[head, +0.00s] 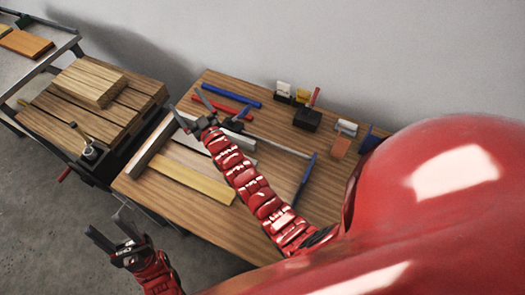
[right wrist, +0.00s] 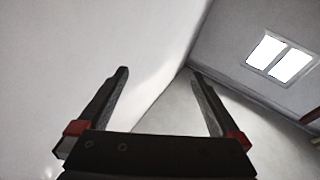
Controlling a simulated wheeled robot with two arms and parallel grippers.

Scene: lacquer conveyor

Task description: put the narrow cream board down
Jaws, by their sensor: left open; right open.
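Several boards lie on the wooden table. A narrow cream strip (head: 151,147) runs along the left edge of the group. A yellowish board (head: 192,183) lies at the front and a greyish pale board (head: 190,158) behind it. I cannot tell for sure which is the narrow cream board. My right gripper (head: 190,103) is open above the back left of the table, partly covering the boards; its jaws are empty in the right wrist view (right wrist: 160,105). My left gripper (head: 104,228) is open and empty, low at the left, in front of the table.
A slatted wooden stand (head: 62,118) with a wood block (head: 90,82) is left of the table. Red (head: 224,98) and blue (head: 232,95) bars lie at the back. A blue-handled tool (head: 305,178) and small blocks (head: 307,118) are to the right.

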